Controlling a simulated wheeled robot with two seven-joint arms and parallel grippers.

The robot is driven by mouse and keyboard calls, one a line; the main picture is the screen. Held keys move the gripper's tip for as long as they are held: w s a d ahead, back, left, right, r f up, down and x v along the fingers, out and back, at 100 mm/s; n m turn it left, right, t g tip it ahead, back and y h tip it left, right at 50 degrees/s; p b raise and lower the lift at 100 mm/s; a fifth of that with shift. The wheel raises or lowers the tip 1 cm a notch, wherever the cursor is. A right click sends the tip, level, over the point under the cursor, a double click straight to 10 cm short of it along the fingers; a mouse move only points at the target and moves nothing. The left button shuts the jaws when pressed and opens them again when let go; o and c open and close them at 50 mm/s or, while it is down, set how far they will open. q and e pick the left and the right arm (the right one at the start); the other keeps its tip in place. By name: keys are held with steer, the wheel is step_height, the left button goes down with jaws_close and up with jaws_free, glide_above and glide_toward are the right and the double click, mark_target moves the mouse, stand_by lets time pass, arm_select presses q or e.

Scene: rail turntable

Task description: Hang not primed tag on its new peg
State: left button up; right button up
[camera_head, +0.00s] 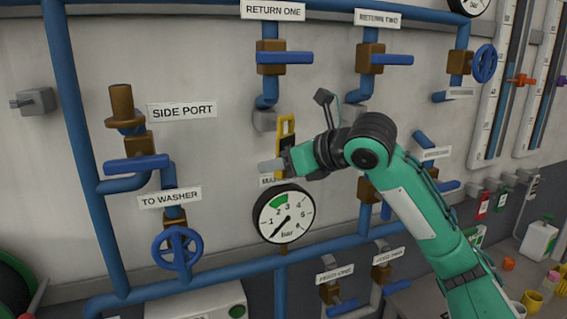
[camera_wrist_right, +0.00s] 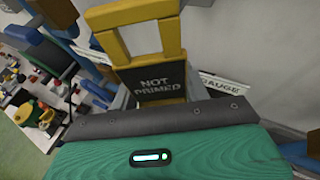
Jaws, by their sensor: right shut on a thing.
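The not primed tag has a yellow open loop at the top and a dark panel. In the head view the tag (camera_head: 285,130) stands upright in front of the wall, above the round gauge. In the right wrist view the dark panel of the tag (camera_wrist_right: 160,83) reads "NOT PRIMED", and its lower edge is hidden behind the gripper. My right gripper (camera_head: 274,165) is shut on the tag's lower part. A grey wall block with a short peg (camera_head: 35,101) is at the far left, well apart from the tag. My left gripper is not in view.
The pressure gauge (camera_head: 284,214) is just below my right gripper. Blue pipes, valves with blue levers (camera_head: 285,57) and a blue handwheel (camera_head: 177,249) stand out from the wall. Bare wall (camera_head: 220,150) lies between the side port label and the tag.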

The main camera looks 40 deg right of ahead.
steer(key=shift+w+d+f, duration=0.1)
steer(key=shift+w+d, duration=0.15)
steer(key=shift+w, duration=0.75)
steer(key=shift+w+d+f, duration=0.1)
steer(key=shift+w+d, duration=0.1)
steer(key=shift+w, duration=0.8)
steer(key=shift+w+d+f, duration=0.1)
steer(key=shift+w+d, duration=0.15)
steer(key=shift+w, duration=0.75)
steer(key=shift+w+d+f, duration=0.2)
steer(key=shift+w+f, duration=0.1)
steer(key=shift+w, duration=0.25)
steer(key=o, duration=1)
steer(key=shift+s, duration=0.1)
